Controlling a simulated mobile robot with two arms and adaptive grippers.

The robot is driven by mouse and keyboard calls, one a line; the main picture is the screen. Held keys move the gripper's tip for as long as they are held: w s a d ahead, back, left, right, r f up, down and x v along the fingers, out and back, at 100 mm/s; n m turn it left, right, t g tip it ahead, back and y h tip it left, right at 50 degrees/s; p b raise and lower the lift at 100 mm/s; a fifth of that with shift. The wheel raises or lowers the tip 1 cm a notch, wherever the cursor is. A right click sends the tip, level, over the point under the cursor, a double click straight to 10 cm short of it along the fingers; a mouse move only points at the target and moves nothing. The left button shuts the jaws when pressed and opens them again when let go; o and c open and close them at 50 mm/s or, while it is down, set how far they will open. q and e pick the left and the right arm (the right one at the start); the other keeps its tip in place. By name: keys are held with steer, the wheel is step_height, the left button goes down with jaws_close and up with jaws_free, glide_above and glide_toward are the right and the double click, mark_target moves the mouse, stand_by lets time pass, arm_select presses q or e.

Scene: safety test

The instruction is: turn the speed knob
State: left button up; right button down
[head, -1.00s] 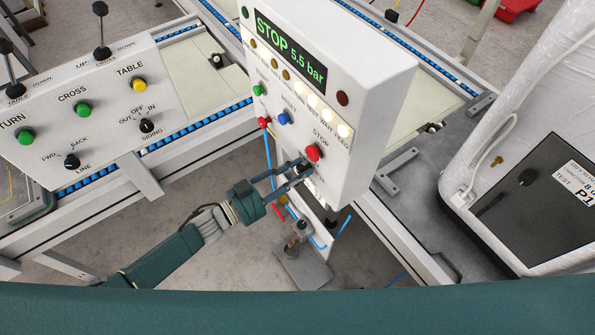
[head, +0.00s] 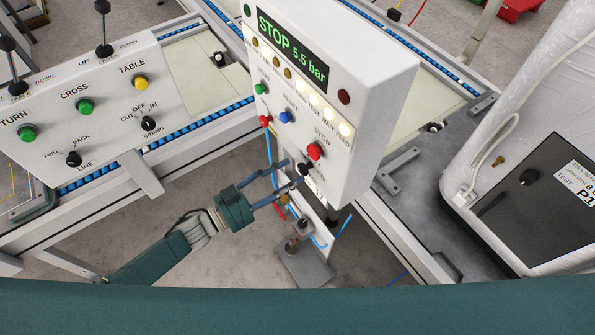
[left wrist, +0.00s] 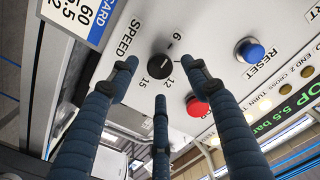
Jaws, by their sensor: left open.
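The speed knob (left wrist: 160,66) is a small black knob on the white panel, under the word SPEED, with 6, 12 and 15 around it in the left wrist view. It also shows as a black knob (head: 304,169) at the lower edge of the panel in the head view. My left gripper (head: 292,171) is open, its fingers pointing at the knob from the lower left. In the left wrist view its three fingers (left wrist: 162,76) spread around the knob's outline, and none visibly touches it. My right gripper is not in view.
A red stop button (head: 314,151) sits close beside the knob. A blue reset button (head: 285,117) is further left on the panel (head: 352,150). The display (head: 292,48) reads STOP 5.5 bar. Another control panel (head: 110,120) with levers stands at the left.

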arm_select(q)
steer(key=v, duration=0.8)
steer(key=shift+a, duration=0.15)
steer(key=shift+s, duration=0.15)
steer(key=w+a+f+n+t+y, duration=0.1)
steer(key=a+f+n+y, duration=0.25)
steer(key=f, duration=0.35)
steer(key=w+a+f+n+t+y, duration=0.1)
steer(key=w+a+f+n+y, duration=0.1)
steer(key=a+f+y, duration=0.35)
steer(key=s+a+f+n+g+y, duration=0.1)
steer(key=s+a+f+n, duration=0.15)
steer(key=f, duration=0.45)
steer(key=s+a+f+n+g+y, duration=0.15)
steer(key=s+f, duration=0.25)
steer(key=f, duration=0.4)
steer(key=s+a+f+n+g+y, duration=0.35)
steer(key=s+f, duration=0.85)
steer(key=s, duration=0.4)
steer(key=s+d+f+g, duration=0.1)
steer(key=s+f+g, duration=0.1)
steer(key=s, duration=0.6)
steer(key=s+d+f+g, duration=0.1)
steer(key=s+f+g, duration=0.1)
steer(key=s, duration=0.7)
steer(key=shift+f+n+g, duration=0.2)
steer(key=shift+n+g, duration=0.2)
steer(key=shift+g, duration=0.1)
steer(key=shift+w+d, duration=0.1)
